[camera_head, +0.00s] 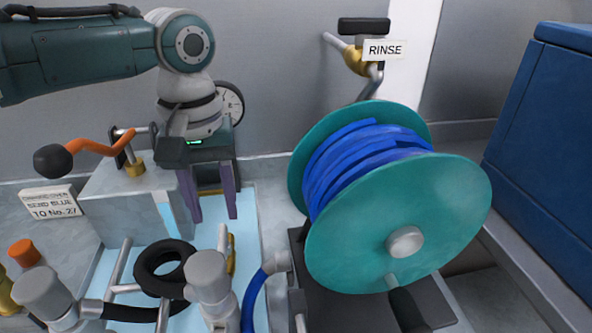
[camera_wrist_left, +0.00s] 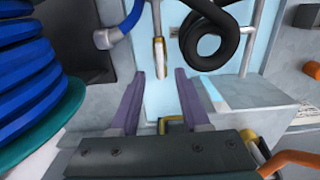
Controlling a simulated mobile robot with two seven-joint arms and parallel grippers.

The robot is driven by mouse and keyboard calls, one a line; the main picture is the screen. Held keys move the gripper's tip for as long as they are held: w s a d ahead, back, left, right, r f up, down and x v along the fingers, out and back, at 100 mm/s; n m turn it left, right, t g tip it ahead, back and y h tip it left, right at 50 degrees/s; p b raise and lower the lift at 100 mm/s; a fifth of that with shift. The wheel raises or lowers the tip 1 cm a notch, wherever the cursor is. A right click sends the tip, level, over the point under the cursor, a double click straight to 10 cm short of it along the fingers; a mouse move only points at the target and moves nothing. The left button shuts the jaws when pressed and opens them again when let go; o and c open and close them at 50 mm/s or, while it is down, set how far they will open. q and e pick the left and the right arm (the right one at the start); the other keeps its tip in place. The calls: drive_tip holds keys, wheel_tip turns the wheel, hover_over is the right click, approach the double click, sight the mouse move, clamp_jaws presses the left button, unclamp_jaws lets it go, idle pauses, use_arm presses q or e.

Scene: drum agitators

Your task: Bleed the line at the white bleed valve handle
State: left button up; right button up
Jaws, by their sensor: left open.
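A small pale, whitish lever (camera_head: 222,238) with brass-yellow beside it stands just below my left gripper in the head view; I take it for the bleed valve handle. In the left wrist view the pale and brass lever (camera_wrist_left: 160,58) lies between the lines of the two fingers, just beyond their tips. My left gripper (camera_head: 214,217) has two purple fingers pointing down, apart and empty. The fingers also show in the left wrist view (camera_wrist_left: 160,75). Contact with the lever cannot be made out. My right gripper is not in view.
A teal reel (camera_head: 400,220) with blue hose stands close on the right. An orange crank (camera_head: 95,146) with a black knob is on the left. A black coiled hose (camera_head: 165,268) and grey fittings crowd the front. A RINSE valve (camera_head: 357,62) is at the back.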

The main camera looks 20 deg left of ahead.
sight(221, 239)
use_arm(q)
wheel_tip(221, 239, down, 6)
drive_tip(key=shift+b, duration=0.8)
clamp_jaws()
